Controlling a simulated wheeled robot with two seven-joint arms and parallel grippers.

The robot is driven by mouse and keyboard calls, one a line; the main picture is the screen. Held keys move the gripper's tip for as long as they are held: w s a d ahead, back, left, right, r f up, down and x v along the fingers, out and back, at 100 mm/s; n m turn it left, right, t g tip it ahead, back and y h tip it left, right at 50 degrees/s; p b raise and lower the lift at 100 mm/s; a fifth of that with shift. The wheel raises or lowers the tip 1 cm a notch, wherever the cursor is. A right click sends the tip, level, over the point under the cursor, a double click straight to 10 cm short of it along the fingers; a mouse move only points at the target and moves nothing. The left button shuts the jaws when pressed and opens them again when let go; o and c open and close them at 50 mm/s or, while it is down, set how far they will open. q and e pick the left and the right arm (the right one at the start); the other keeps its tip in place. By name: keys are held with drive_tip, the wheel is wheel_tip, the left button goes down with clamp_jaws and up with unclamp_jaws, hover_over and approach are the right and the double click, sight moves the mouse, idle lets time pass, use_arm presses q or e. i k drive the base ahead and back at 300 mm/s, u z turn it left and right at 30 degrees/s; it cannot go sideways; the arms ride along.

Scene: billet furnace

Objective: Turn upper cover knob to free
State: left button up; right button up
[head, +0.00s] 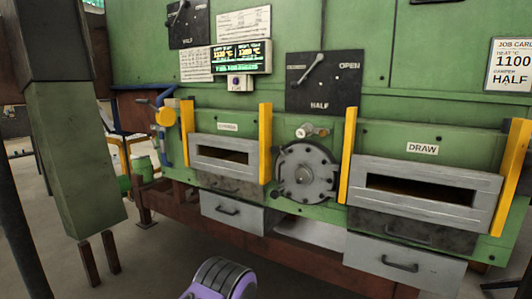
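A round grey cover (308,176) with bolts around its rim sits on the green furnace front, between the two slotted doors. A small pale metal knob (305,132) is just above the cover's top edge. It has a brownish piece at its right end; its exact setting is too small to tell.
Yellow upright bars (348,155) flank the cover and doors. The left door (226,150) and draw door (428,190) have dark slots. Drawers with handles (402,266) jut out below. A damper lever plate (322,82) is above.

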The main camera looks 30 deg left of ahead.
sight(275, 150)
drive_tip(key=u, duration=0.4)
drive_tip(key=i, duration=1.4)
drive_tip(key=u, duration=0.25)
